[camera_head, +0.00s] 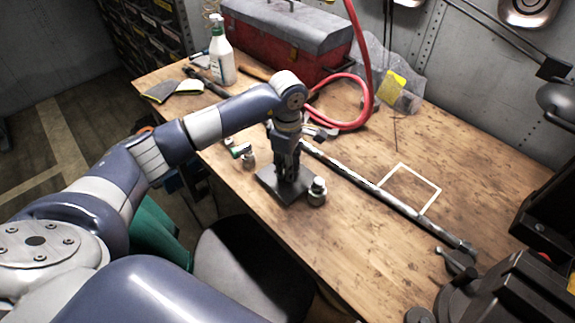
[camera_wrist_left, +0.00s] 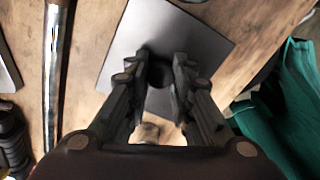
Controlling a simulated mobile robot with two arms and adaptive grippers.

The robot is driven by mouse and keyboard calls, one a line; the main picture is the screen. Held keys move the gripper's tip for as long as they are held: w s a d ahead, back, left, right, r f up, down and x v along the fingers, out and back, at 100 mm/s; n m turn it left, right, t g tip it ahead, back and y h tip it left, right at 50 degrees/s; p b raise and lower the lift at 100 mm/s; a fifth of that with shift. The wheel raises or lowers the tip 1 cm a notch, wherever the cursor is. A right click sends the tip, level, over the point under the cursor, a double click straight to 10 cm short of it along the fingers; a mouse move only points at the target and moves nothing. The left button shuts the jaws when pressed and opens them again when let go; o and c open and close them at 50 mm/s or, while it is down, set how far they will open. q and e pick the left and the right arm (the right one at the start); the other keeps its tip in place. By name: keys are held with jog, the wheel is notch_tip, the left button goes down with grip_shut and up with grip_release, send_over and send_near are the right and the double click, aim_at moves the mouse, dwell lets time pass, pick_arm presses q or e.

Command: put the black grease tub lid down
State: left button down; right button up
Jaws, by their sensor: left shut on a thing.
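The black grease tub lid (camera_head: 289,195) looks like a dark square plate under my left gripper (camera_head: 287,165) in the head view. In the left wrist view the lid (camera_wrist_left: 130,52) looks grey, with a dark knob between the fingers of my left gripper (camera_wrist_left: 160,70). My left gripper points down and is shut on the lid's knob. The lid is flat and low over the wooden workbench (camera_head: 350,235); I cannot tell whether it touches the wood. A white square outline (camera_head: 429,208) is marked on the bench to the right. My right gripper is not in view.
Small metal fittings (camera_head: 317,192) stand close by the lid. A long metal bar (camera_head: 350,172) lies between it and the white outline. A red toolbox (camera_head: 290,40), red hose (camera_head: 345,126) and spray bottle (camera_head: 222,58) are at the back. The bench's front middle is clear.

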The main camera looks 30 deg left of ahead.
pick_arm(q)
jog(key=shift+f, duration=0.2)
jog(key=c, duration=1.4)
grip_release()
jog(key=shift+r, duration=0.1)
jog(key=shift+r, duration=0.1)
